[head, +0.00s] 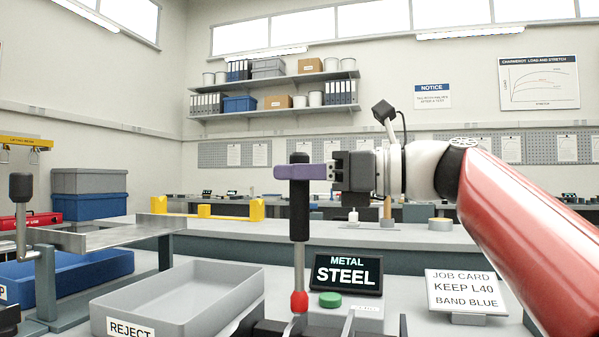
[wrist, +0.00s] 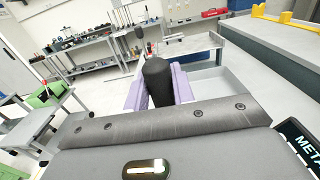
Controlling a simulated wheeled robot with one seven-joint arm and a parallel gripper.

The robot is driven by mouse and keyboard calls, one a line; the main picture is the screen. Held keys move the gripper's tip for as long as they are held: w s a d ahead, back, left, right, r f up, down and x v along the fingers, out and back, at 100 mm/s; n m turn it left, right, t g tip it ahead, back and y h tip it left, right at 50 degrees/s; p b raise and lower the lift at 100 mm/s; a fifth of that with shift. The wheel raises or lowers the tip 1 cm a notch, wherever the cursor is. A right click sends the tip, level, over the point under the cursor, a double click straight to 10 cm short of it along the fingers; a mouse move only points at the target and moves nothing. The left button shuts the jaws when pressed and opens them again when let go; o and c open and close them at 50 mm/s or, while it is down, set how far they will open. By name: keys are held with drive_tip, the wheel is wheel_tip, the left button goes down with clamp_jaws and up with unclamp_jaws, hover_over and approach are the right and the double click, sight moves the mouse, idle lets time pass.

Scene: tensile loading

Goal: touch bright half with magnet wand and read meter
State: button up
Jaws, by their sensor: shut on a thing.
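My gripper (head: 305,172) has purple fingers shut on the black handle of the magnet wand (head: 299,225). The wand hangs upright, with a metal shaft and a red tip (head: 299,301) low in the head view. In the wrist view the black handle (wrist: 158,82) sits between both purple fingers. The meter (head: 346,274) stands just right of the wand and reads "METAL STEEL"; its edge shows in the wrist view (wrist: 302,145). Dark fixture parts lie under the tip at the bottom edge. I cannot make out the bright half or whether the tip touches anything.
A grey REJECT tray (head: 180,297) is left of the wand, with a blue bin (head: 70,275) beyond it. A job card (head: 466,291) reading "KEEP L40 BAND BLUE" stands right. A green button (head: 330,299) is before the meter. A black-knobbed lever (head: 22,215) stands far left.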

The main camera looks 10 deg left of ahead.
drive_tip(key=shift+f, duration=0.55)
idle(1.5)
drive_tip(key=shift+r, duration=0.1)
